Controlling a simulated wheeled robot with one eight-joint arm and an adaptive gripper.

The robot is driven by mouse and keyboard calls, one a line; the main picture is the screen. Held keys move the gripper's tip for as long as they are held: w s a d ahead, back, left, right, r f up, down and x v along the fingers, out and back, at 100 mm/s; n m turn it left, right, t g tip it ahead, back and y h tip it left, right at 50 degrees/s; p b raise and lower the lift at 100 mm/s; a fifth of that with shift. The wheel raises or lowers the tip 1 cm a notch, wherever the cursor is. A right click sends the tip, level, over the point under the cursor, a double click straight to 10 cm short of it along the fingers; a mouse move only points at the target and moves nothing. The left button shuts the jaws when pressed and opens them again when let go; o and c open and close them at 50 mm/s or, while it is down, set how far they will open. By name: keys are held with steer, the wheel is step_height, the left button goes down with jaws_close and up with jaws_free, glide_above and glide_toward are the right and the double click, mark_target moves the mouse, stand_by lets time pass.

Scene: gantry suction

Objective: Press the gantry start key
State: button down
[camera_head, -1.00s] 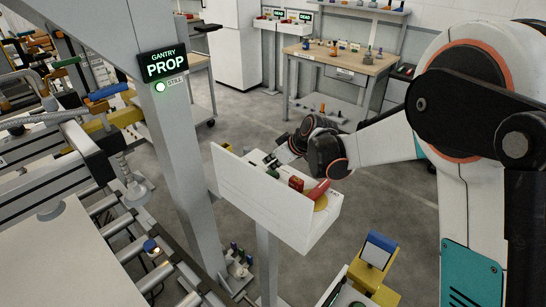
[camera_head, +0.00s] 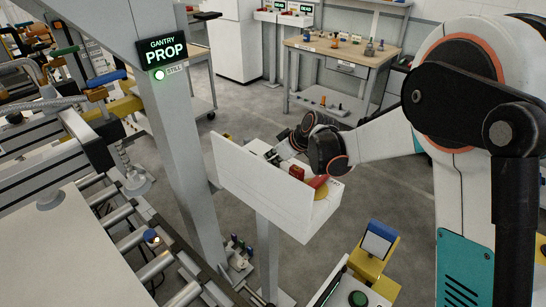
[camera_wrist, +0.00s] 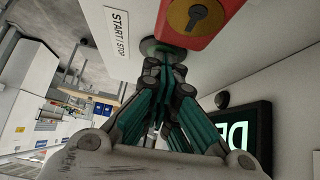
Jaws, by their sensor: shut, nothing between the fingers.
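My gripper (camera_wrist: 160,62) is shut and empty, with its teal-sided fingers pointing at the control panel (camera_wrist: 250,70). The fingertips are in front of a round dark key (camera_wrist: 150,44) beside a "START / STOP" label (camera_wrist: 118,32) and cover much of it. I cannot tell whether they touch it. A red block with a yellow key switch (camera_wrist: 196,14) is right beside this key. In the head view the panel is a white box on a post (camera_head: 262,192).
The roller conveyor (camera_head: 150,270) is at left. A yellow post with a blue-topped box (camera_head: 378,240) stands at front right. Workbenches are behind.

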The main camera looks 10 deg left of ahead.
steer(key=shift+f, duration=0.1)
steer(key=r+p, duration=0.2)
steer(key=r, duration=0.1)
steer(key=r+p, duration=0.1)
steer(key=r, duration=0.1)
steer(key=shift+a, duration=0.3)
steer(key=p+v, duration=0.1)
steer(key=v, duration=0.8)
steer(key=shift+s+d, duration=0.15)
steer(key=shift+d, duration=0.25)
